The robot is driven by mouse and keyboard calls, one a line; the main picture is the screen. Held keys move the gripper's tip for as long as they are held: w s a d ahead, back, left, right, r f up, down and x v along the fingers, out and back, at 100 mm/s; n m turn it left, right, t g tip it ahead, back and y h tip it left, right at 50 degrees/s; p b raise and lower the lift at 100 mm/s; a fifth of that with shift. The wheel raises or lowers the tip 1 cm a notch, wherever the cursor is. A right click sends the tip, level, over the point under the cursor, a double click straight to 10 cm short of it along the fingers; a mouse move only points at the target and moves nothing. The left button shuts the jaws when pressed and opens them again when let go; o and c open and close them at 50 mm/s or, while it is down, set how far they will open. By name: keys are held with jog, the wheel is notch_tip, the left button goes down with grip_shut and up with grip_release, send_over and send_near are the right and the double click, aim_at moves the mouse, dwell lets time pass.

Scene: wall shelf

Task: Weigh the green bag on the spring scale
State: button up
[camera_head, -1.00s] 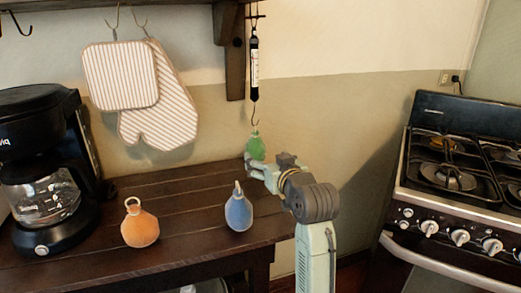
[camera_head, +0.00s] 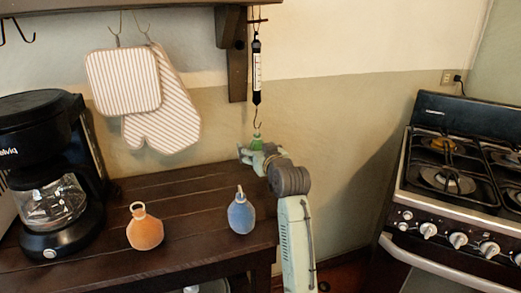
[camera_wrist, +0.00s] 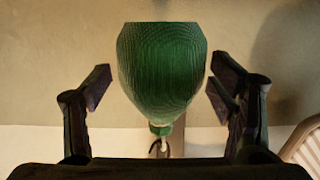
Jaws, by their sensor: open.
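The spring scale (camera_head: 257,72) hangs from a bracket under the shelf, with its hook (camera_head: 257,125) at the lower end. The green bag (camera_head: 257,142) is right below the hook; my gripper hides most of it in the head view. In the wrist view the green bag (camera_wrist: 162,70) sits between my two fingers, with a visible gap on each side. Its narrow neck points down in that picture, where a ring and the hook (camera_wrist: 163,150) meet; the bag appears to hang from it. My gripper (camera_head: 252,154) is open around the bag.
An orange bag (camera_head: 145,230) and a blue bag (camera_head: 241,213) stand on the dark wooden table (camera_head: 190,190). A coffee maker (camera_head: 50,170) is at the left. Striped mitts (camera_head: 160,110) hang on the wall. A stove (camera_head: 450,180) is at the right.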

jog(key=c, duration=1.4)
jog(key=shift+w+d+r+p, duration=0.1)
jog(key=shift+d+r+p, duration=0.05)
jog(key=shift+r+p, duration=0.4)
jog(key=shift+r, duration=0.25)
jog(key=shift+r+p, duration=0.3)
jog(key=shift+r, duration=0.3)
dwell(0.5)
jog(key=shift+w+d, duration=0.1)
dwell(0.6)
